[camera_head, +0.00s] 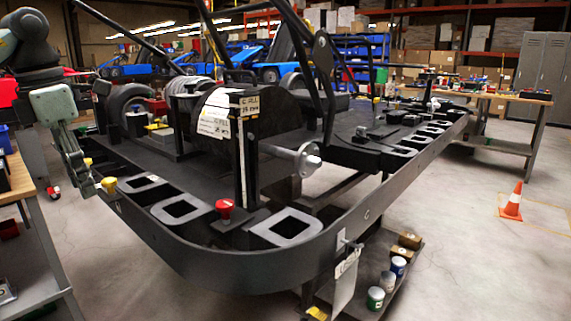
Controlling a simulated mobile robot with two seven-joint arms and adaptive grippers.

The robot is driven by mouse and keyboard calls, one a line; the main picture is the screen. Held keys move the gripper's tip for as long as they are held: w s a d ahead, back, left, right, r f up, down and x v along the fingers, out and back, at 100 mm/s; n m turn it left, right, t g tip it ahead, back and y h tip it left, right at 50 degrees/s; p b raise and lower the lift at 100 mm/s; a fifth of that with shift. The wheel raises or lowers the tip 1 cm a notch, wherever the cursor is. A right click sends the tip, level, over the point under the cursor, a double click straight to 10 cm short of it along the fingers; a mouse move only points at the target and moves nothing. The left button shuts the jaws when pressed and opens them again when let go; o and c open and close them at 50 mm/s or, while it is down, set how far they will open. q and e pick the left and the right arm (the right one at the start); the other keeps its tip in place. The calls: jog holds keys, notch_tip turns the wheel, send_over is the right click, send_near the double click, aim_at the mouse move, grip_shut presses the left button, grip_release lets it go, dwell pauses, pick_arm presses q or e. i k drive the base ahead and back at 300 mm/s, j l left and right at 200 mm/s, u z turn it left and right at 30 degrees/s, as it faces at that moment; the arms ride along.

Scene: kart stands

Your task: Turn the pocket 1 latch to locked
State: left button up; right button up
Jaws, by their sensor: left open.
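A row of grey-rimmed rectangular pockets runs along the front edge of the dark kart stand (210,262): a left one (142,183), a middle one (182,208) and a larger one on the right (285,227). A small yellow knob (109,184) sits at the left end of this row. A red knob (225,207) stands between the middle and right pockets. I cannot read which pocket is number 1 or the latch's position. My left gripper (86,178) is open, pointing down just left of the yellow knob, seemingly apart from it. My right gripper is out of view.
A black drum with white labels (213,116) and a metal hub (300,160) stand behind the pockets. Black frame bars rise above. A grey bench (42,258) is at the left edge. Cans (376,298) sit on a low shelf. An orange cone (513,202) stands on open floor at right.

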aim_at(108, 184)
jog(key=k, duration=0.9)
